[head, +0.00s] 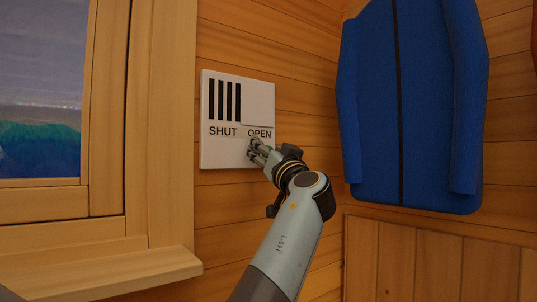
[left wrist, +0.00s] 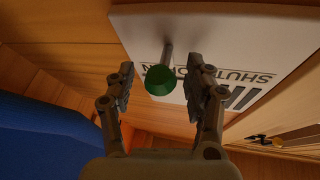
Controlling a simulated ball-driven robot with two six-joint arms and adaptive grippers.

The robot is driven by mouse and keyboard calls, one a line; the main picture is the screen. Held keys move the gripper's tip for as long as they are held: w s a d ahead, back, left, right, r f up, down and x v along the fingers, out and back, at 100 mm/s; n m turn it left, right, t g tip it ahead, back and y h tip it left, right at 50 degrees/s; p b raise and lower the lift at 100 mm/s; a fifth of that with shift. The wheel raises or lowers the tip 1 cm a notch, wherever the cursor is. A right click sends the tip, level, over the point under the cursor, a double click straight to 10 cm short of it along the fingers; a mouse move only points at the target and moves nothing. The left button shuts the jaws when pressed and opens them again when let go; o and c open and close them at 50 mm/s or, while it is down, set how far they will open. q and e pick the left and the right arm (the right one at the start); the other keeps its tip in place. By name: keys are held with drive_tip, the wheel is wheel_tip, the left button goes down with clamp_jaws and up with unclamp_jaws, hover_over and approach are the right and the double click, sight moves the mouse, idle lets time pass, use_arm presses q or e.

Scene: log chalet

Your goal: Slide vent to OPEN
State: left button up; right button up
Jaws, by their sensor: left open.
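The white vent panel (head: 222,152) is on the log wall, with dark slots (head: 225,100) above the word SHUT and a plain light plate (head: 258,103) above the word OPEN. My left gripper (head: 257,151) is at the panel's lower right, just below OPEN. In the left wrist view, a green knob (left wrist: 160,80) on a grey stem stands out from the panel (left wrist: 215,25). The open fingers of my left gripper (left wrist: 161,88) are either side of the knob, with gaps visible on both sides. In the head view the gripper hides the knob. My right gripper is not in view.
A wood-framed window (head: 40,90) with a projecting sill (head: 110,275) is on the left. Bare wall surrounds the panel.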

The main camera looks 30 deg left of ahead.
use_arm(q)
wheel_tip(320, 180, up, 9)
drive_tip(key=shift+r, duration=0.2)
drive_tip(key=shift+d+f, duration=0.1)
drive_tip(key=shift+f, duration=0.05)
idle(0.5)
